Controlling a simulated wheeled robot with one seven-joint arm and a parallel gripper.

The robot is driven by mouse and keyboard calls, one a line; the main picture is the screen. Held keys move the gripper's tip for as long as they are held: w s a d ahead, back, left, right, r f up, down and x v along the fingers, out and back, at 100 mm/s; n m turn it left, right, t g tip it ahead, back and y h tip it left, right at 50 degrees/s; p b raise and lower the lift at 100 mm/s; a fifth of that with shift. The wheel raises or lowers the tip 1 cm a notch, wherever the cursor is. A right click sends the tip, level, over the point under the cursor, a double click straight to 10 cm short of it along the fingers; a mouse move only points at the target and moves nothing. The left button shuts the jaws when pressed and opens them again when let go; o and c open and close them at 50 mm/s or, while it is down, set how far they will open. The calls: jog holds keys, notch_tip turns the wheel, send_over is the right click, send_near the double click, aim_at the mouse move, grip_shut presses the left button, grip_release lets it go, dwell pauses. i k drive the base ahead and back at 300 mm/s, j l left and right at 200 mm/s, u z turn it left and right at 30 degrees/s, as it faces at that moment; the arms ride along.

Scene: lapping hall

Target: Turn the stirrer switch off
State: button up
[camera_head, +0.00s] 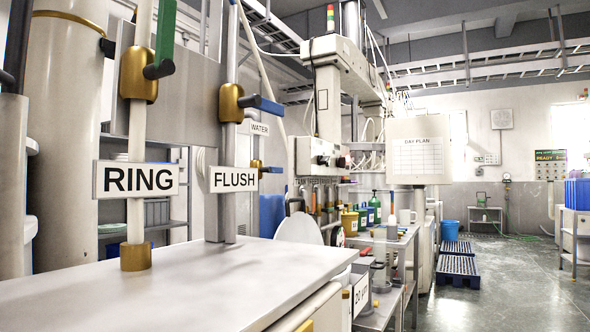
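I cannot pick out a switch labelled for the stirrer in this view. A pale control box (322,157) with dark round knobs sits on the tall machine (337,58) at mid-distance; its markings are too small to read. On the far right wall is a green-topped panel (550,165) that seems to read "READY", with small controls below. A small pale box (487,159) is on the back wall. My gripper is not in view.
A white worktop (190,285) fills the near left. Pipes labelled RING (138,180) and FLUSH (234,179) rise there with green and blue lever handles. A bench (385,245) with bottles stands beyond. Blue pallets (457,268) lie on the floor; open floor (510,295) is at right.

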aim_at(322, 160)
jog(key=i+l+u, duration=0.1)
jog(key=i+l, duration=0.15)
jog(key=i, duration=0.25)
jog(key=i+l, duration=0.3)
jog(key=i, duration=0.2)
jog(key=i+l+u, duration=0.15)
jog(key=i+l, duration=0.15)
jog(key=i, duration=0.2)
